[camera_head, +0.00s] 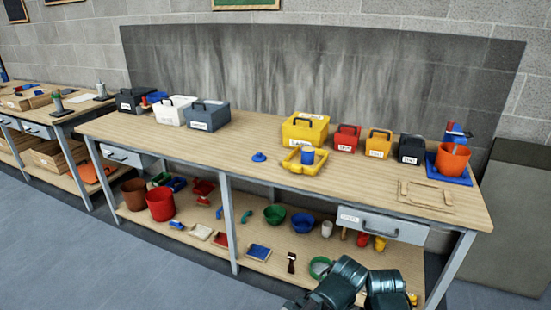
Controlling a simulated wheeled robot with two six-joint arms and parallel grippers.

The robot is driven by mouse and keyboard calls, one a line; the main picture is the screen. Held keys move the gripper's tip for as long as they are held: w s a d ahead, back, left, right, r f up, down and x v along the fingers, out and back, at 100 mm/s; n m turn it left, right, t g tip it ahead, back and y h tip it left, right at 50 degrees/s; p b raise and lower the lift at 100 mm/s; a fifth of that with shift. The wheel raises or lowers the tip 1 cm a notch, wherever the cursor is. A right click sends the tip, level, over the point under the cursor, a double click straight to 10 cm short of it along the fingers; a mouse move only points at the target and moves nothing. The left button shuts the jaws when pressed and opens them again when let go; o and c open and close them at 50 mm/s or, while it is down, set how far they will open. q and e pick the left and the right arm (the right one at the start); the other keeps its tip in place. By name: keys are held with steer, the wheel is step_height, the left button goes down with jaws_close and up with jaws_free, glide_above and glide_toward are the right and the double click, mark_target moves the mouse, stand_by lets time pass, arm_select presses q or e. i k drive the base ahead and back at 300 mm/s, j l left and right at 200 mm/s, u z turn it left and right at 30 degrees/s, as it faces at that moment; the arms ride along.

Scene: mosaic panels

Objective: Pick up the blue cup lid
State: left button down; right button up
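The blue cup lid (259,157) is a small round piece with a raised knob. It lies on the wooden top of the workbench (250,180), near the middle. A blue cup (308,155) stands to its right in a yellow tray (290,164). No gripper touches the lid, and neither gripper's fingers show. Dark teal links of my own arm show at the bottom right, in front of the lower shelf and well away from the lid.
A yellow box (305,128) stands behind the tray, with a red box (346,138) to its right. White (175,110) and grey-blue (207,116) boxes stand left. An orange bucket (451,160) is at the right end. Bench top around the lid is clear.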

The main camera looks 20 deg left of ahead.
mark_target(259, 157)
steer(key=i+j, duration=0.3)
steer(key=j, duration=0.15)
steer(key=i+j, duration=0.3)
steer(key=j, duration=0.15)
steer(key=i+j, duration=0.3)
steer(key=j, duration=0.15)
